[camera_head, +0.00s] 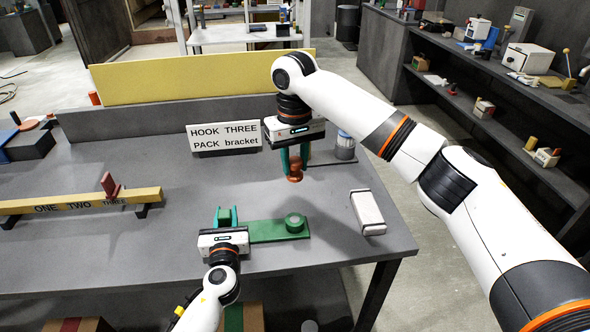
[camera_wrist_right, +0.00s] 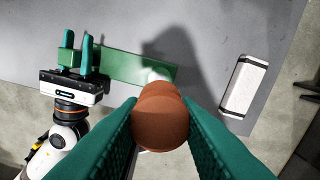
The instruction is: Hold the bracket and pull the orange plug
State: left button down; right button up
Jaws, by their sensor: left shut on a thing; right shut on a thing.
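The green bracket (camera_head: 268,231) lies flat on the grey table, with a round green socket (camera_head: 295,222) at its right end. My left gripper (camera_head: 227,216) is shut on the bracket's left end. The orange plug (camera_head: 295,171) is held by my right gripper (camera_head: 290,162), in the air above the socket and apart from it. In the right wrist view the plug (camera_wrist_right: 160,115) sits between the two teal fingers, and the bracket (camera_wrist_right: 135,68) lies below. The plug hides part of the view beneath it.
A white block (camera_head: 368,212) lies right of the bracket, near the table's right edge. A sign (camera_head: 224,136) reading "HOOK THREE PACK bracket" stands behind. A yellow rail (camera_head: 80,201) marked ONE, TWO, THREE is at left. A grey cylinder (camera_head: 344,147) stands at back right.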

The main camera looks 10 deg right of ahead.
pick_arm(q)
jog(key=shift+f, duration=0.2)
pick_arm(e)
jog(key=shift+r, duration=0.65)
pick_arm(q)
jog(key=c, duration=1)
grip_release()
pick_arm(e)
jog(key=shift+w, duration=0.1)
pick_arm(q)
jog(key=shift+r, duration=0.1)
jog(key=s, duration=1.2)
jog(key=shift+a, duration=0.15)
